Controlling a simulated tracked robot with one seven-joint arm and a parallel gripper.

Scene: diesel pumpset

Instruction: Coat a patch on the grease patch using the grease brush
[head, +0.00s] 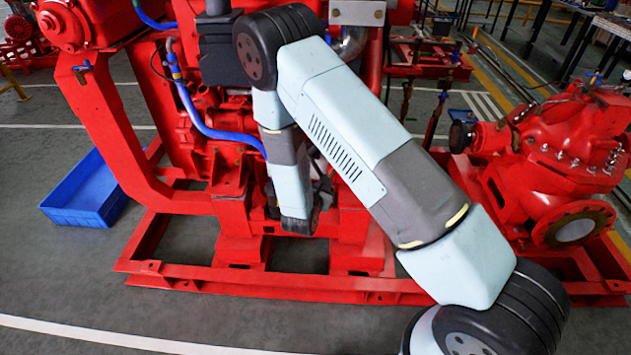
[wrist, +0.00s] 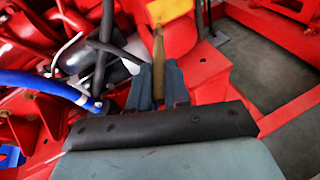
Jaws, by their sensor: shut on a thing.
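In the wrist view my gripper (wrist: 159,80) has its two grey-blue fingers on either side of a narrow tan-brown piece, which I take to be the grease brush (wrist: 158,56). The brush points away from my gripper toward the top of the view. Its far end meets or overlaps a yellow piece (wrist: 170,10) at the top edge. I cannot tell whether this yellow piece is the grease patch or whether the brush touches it. In the head view my arm covers most of the work area, and I cannot make out the brush or the patch there.
The red pumpset frame (head: 270,285) surrounds the work area. A blue hose (head: 205,125) runs close by; it also shows in the wrist view (wrist: 45,82). A red pump (head: 560,150) stands at the right. A blue tray (head: 85,200) lies on the floor at left. The front floor is clear.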

